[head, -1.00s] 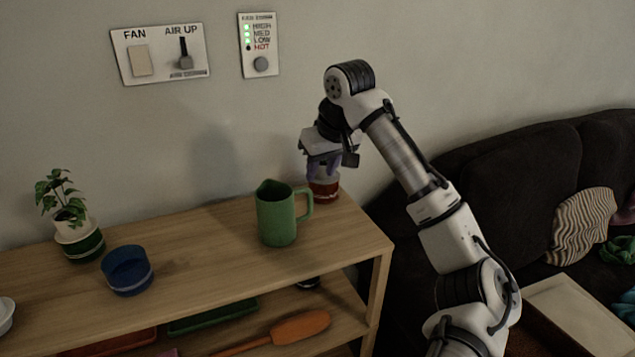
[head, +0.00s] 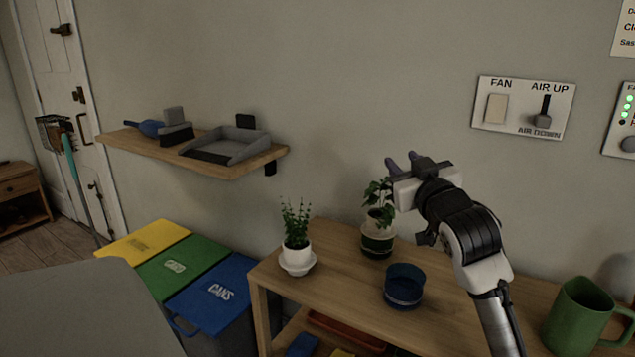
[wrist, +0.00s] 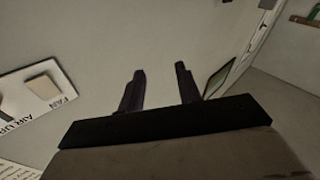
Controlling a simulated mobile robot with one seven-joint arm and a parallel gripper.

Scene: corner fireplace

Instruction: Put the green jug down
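The green jug (head: 578,318) stands upright on the wooden shelf unit's top (head: 452,302), at the right of the head view, with its handle to the right. My gripper (head: 400,160) is raised above the shelf top, left of the jug and well apart from it, near the wall and the leafy plant. In the wrist view, the two dark fingers (wrist: 161,90) are spread apart with nothing between them. The jug is not in the wrist view.
A wall shelf (head: 215,165) holds a grey tray. Colored bins (head: 175,267) stand at left.

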